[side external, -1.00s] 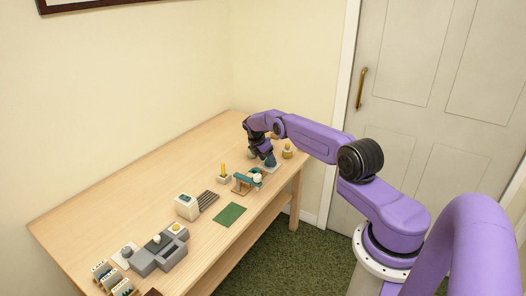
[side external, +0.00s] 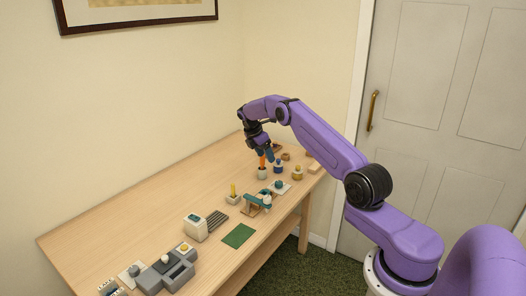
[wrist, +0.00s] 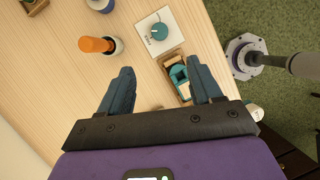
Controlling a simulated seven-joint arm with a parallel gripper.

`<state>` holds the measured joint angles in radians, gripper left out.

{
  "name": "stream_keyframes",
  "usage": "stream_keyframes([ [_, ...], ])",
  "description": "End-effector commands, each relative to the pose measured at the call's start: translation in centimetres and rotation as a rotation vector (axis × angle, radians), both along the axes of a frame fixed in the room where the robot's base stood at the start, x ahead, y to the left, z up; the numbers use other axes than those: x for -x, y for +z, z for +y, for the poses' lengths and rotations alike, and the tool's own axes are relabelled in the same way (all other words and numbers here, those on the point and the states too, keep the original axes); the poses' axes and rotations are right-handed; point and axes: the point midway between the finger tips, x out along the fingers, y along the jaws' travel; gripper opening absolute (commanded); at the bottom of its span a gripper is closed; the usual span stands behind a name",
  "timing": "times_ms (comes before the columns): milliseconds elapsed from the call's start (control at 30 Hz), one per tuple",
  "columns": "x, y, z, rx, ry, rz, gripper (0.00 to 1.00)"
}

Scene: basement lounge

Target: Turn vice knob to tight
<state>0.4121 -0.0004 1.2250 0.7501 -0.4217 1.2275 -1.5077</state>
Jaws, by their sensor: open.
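The vice (side external: 254,204), a teal and wooden piece, sits near the table's front edge; it also shows in the wrist view (wrist: 174,62), between and beyond my fingers. A round teal knob (wrist: 159,31) stands on a white square plate (wrist: 148,45) beside the vice. The plate carries dark lettering too small to read. In the side view the knob (side external: 279,184) is small and its setting cannot be told. My gripper (wrist: 159,82) is open and empty, above the table. In the side view my gripper (side external: 267,158) is behind the plate, apart from it.
An orange-handled tool in a pale cup (wrist: 97,45) stands left of the knob. A blue-and-white pot (side external: 278,167) and a yellow-topped pot (side external: 297,173) stand close by. A yellow stick holder (side external: 233,198), green mat (side external: 238,236) and grey device (side external: 163,272) lie along the table.

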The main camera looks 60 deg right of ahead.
Motion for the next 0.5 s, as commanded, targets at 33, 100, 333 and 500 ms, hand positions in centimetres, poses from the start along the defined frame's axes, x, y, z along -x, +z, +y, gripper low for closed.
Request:
stream_keyframes([
  [33,-0.1,0.6,0.3,0.0,0.001,-0.001,0.64],
  [100,-0.3,1.1,0.5,0.0,0.001,-0.001,0.64],
  [333,-0.3,1.6,0.7,-0.001,0.001,0.002,0.64],
  [500,-0.3,1.6,0.7,-0.001,0.001,0.002,0.64],
])
